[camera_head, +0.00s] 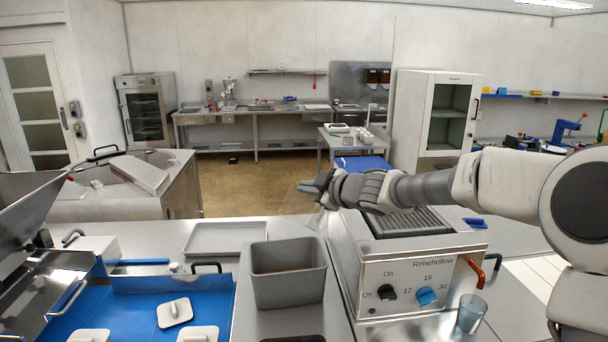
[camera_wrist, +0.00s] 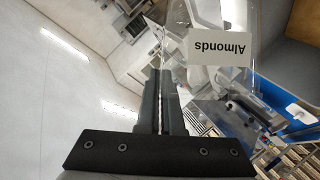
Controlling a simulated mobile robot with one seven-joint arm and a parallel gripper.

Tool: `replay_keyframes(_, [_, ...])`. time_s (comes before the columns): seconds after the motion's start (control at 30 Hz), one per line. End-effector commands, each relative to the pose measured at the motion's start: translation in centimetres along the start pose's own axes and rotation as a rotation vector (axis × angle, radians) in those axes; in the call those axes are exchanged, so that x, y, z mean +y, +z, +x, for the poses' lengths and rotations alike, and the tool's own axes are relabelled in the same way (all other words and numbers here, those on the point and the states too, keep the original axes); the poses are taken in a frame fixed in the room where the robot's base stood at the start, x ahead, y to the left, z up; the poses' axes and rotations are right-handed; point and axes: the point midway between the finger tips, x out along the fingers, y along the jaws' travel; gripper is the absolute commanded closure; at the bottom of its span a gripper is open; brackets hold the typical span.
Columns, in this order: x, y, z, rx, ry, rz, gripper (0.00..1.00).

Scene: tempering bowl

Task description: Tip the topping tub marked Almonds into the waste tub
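My gripper (camera_head: 308,187) is at the end of my outstretched arm, above the back of the counter. In the wrist view its two dark fingers (camera_wrist: 166,75) are close together with a thin gap. They appear shut on the wall of a clear tub (camera_wrist: 178,52) that carries a white label reading "Almonds" (camera_wrist: 219,47). The tub looks tilted; I cannot make out any contents. In the head view it is only a faint clear shape below the gripper (camera_head: 313,221). A grey open tub (camera_head: 289,291), perhaps the waste tub, stands nearer on the counter with something brown inside. I see no label on it.
The Rimehollow machine (camera_head: 418,283) with knobs stands right of the grey tub, below my arm. A shallow grey tray (camera_head: 226,238) lies behind left. A blue well (camera_head: 130,303) with white lids is at left.

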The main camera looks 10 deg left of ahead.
Motion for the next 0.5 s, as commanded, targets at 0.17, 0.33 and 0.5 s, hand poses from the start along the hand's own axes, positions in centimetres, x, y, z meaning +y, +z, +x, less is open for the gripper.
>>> replay_keyframes(0.17, [0.6, 0.2, 0.1, 0.004, -0.027, 0.068, 1.00])
replay_keyframes(0.33, [1.0, 0.5, 0.2, 0.002, -0.050, 0.119, 1.00])
replay_keyframes(0.5, [1.5, 0.8, 0.4, 0.003, -0.076, 0.181, 1.00])
